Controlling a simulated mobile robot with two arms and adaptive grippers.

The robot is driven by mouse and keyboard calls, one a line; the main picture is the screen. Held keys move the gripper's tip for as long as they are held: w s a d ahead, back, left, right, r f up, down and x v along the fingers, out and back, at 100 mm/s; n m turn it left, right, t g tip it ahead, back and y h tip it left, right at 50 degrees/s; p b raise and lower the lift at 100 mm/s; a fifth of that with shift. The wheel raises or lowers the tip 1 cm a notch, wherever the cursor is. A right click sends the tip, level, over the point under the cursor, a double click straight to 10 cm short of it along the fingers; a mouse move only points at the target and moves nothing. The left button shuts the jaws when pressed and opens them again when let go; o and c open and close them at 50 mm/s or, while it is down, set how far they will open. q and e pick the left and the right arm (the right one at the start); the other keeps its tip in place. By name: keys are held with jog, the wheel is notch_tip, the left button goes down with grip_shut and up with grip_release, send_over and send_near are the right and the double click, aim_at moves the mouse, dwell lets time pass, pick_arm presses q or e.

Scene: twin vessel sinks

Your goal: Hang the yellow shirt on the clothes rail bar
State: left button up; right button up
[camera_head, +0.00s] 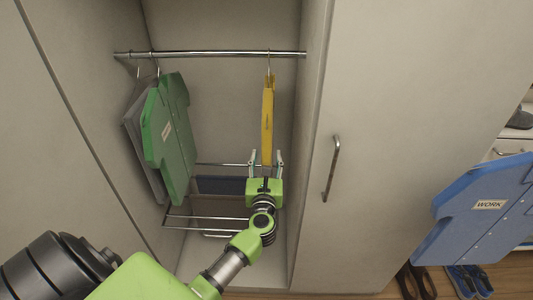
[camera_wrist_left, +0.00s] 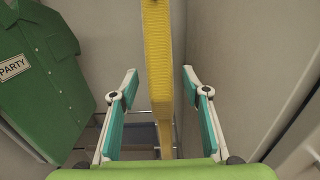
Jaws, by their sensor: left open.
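The yellow shirt (camera_head: 267,122) hangs edge-on from its hook on the clothes rail bar (camera_head: 215,54), near the bar's right end. My left gripper (camera_head: 266,158) is open at the shirt's lower end. In the left wrist view the yellow shirt (camera_wrist_left: 159,70) runs down between the two spread fingers of my left gripper (camera_wrist_left: 158,90), with a gap on each side. The shirt's lowest part is hidden behind the gripper in the head view. My right gripper is not in view.
A green shirt (camera_head: 172,135) and a grey one (camera_head: 137,140) hang at the bar's left. A wire rack (camera_head: 200,222) sits low in the closet. The closet's right wall is close by. A door with a handle (camera_head: 332,168) and a blue WORK shirt (camera_head: 480,215) are at right.

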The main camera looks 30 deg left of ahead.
pick_arm(q)
jog(key=shift+x, duration=0.75)
grip_shut()
jog(key=shift+r, duration=0.1)
jog(key=shift+r, duration=0.1)
